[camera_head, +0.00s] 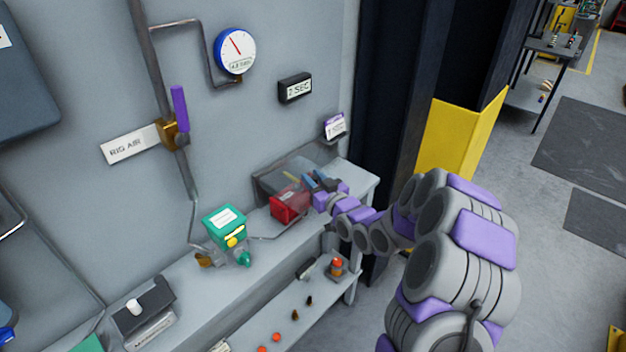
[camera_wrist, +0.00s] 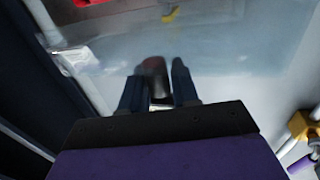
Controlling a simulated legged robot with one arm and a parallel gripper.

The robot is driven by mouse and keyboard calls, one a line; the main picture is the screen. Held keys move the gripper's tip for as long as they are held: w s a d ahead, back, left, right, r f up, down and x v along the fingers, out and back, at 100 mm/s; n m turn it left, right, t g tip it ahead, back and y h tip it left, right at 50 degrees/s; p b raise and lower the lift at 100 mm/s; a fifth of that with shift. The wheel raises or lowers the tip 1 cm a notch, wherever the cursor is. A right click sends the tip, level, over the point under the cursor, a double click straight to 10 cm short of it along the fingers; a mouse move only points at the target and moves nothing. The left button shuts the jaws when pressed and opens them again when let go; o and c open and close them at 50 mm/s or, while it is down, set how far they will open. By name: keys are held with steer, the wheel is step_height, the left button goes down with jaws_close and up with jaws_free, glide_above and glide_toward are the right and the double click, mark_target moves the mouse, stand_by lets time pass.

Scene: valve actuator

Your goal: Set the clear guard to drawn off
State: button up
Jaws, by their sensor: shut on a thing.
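The clear guard (camera_head: 272,180) is a see-through box on the bench against the grey wall in the head view. A red block (camera_head: 288,206) shows at its front, and a yellow part shows through it. In the wrist view the guard is a pale, hazy sheet (camera_wrist: 215,60) ahead of the fingers. My gripper (camera_head: 319,182) is at the guard's right front side. In the wrist view my gripper (camera_wrist: 158,88) has its two dark fingers on either side of a dark, reddish-topped knob (camera_wrist: 154,72), shut on it. Whether the guard is seated or lifted is unclear.
A teal actuator (camera_head: 224,226) stands left of the guard, with pipework beside it. A purple-handled valve (camera_head: 180,110) and a round gauge (camera_head: 235,50) are on the wall. A lower shelf (camera_head: 285,318) holds small parts. A yellow-and-black column (camera_head: 460,135) stands to the right.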

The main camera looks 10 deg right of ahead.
steer(key=shift+d+f, duration=0.1)
steer(key=shift+d, duration=0.05)
jaws_close()
steer(key=w+d+p, duration=0.9)
steer(key=w+d, duration=0.1)
steer(key=d, duration=0.3)
steer(key=shift+d, duration=0.4)
steer(key=o, duration=0.6)
jaws_free()
steer(key=shift+d, duration=0.1)
steer(key=shift+s, duration=0.15)
steer(key=p+v, duration=0.1)
steer(key=v, duration=1.6)
steer(key=shift+d, duration=0.1)
